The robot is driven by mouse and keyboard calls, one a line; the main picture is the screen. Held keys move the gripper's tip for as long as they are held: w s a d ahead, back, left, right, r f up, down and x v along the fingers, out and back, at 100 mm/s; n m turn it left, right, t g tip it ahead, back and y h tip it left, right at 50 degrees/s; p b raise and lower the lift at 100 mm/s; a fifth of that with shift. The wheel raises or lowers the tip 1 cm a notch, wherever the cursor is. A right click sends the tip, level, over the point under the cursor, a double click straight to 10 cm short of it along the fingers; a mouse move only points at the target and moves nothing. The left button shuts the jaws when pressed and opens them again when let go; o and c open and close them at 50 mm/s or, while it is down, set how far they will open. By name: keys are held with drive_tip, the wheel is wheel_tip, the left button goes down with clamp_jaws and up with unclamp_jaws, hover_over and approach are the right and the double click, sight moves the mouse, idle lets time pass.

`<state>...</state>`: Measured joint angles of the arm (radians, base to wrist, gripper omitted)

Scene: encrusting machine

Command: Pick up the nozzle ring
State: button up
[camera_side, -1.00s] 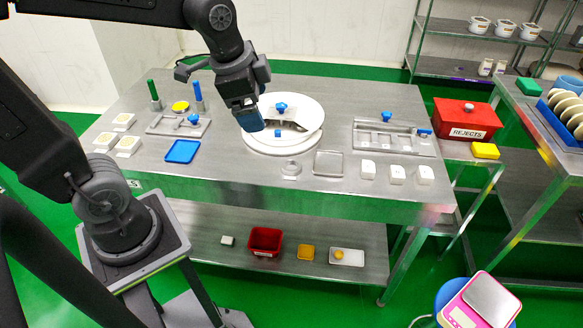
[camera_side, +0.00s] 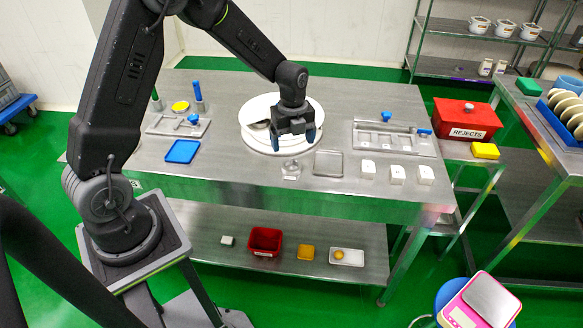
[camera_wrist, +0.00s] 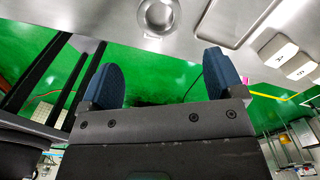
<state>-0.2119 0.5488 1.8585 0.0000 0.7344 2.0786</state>
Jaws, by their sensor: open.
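The nozzle ring (camera_side: 291,169) is a small grey metal ring lying on the steel table (camera_side: 225,172) near its front edge, in front of the white round turntable. In the wrist view the ring (camera_wrist: 157,15) shows near the top middle, with its round hole facing the camera. My gripper (camera_side: 293,142) is above the table, just behind the ring in the side view, with its blue fingers pointing down. In the wrist view the two fingers of my gripper (camera_wrist: 160,80) stand wide apart with nothing between them. The gripper is apart from the ring.
A shallow metal tray (camera_side: 328,163) lies just right of the ring, then white blocks (camera_side: 397,175). The white turntable (camera_side: 256,108) is behind my gripper. A blue tray (camera_side: 182,151) lies to the left, with bare table between it and the ring.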

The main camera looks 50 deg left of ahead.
sight(292, 164)
drive_tip(key=f, duration=0.9)
drive_tip(key=shift+w+a+f, duration=0.1)
drive_tip(key=shift+a, duration=0.1)
drive_tip(key=c, duration=1.1)
